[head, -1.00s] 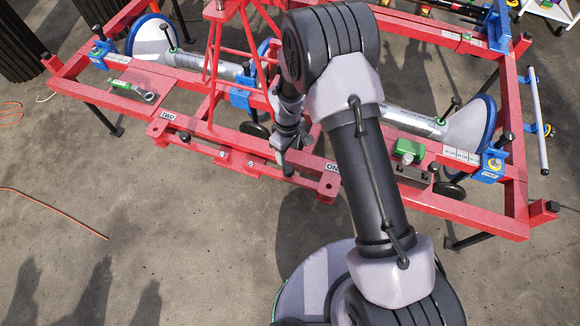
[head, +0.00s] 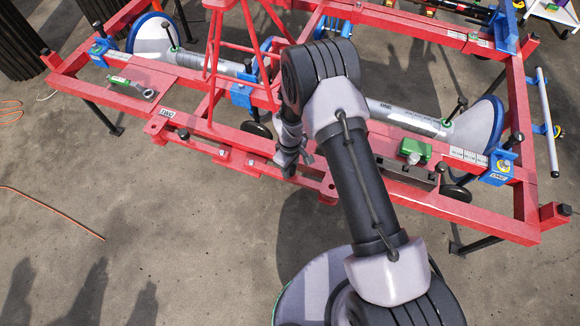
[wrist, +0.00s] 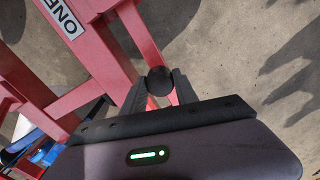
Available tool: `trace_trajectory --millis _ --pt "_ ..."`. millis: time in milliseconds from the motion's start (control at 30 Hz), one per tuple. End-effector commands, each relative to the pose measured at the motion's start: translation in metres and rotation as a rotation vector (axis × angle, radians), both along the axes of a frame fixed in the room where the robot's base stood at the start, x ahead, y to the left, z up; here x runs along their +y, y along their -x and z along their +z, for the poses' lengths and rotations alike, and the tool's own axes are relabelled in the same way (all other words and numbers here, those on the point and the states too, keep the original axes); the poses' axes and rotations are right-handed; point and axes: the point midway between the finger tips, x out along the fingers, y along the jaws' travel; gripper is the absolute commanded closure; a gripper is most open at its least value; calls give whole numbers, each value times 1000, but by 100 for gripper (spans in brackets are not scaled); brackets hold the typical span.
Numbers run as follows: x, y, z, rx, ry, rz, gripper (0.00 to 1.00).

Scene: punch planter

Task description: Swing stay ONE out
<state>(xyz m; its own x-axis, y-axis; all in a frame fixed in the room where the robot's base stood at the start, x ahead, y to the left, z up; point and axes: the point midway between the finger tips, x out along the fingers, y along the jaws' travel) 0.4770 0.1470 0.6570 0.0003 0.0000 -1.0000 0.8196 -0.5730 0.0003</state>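Stay ONE is a red bar (head: 312,184) along the near side of the red frame, partly behind my arm in the head view. It appears to lie folded along the frame. In the wrist view a round black knob (wrist: 160,82) stands over a red bar, near the frame beam with the ONE label (wrist: 62,18). My gripper (wrist: 160,86) has one dark finger on each side of this knob. Whether the fingers press on it cannot be told. In the head view my gripper (head: 290,170) is down at the near beam, small and partly dark.
Stay TWO (head: 200,147) with its black knob lies along the frame to the left. A green-topped item (head: 414,151) and a level tool (head: 131,88) rest on the beam. Open concrete floor (head: 170,230) lies in front of the frame.

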Motion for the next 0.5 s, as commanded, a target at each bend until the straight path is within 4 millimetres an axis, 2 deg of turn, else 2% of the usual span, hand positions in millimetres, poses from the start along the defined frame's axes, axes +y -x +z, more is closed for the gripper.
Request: trace_trajectory --millis 33,100,500 --pt "0 0 0 0 0 0 88" --pt "0 0 0 0 0 0 100" --pt "0 0 0 0 0 0 100"
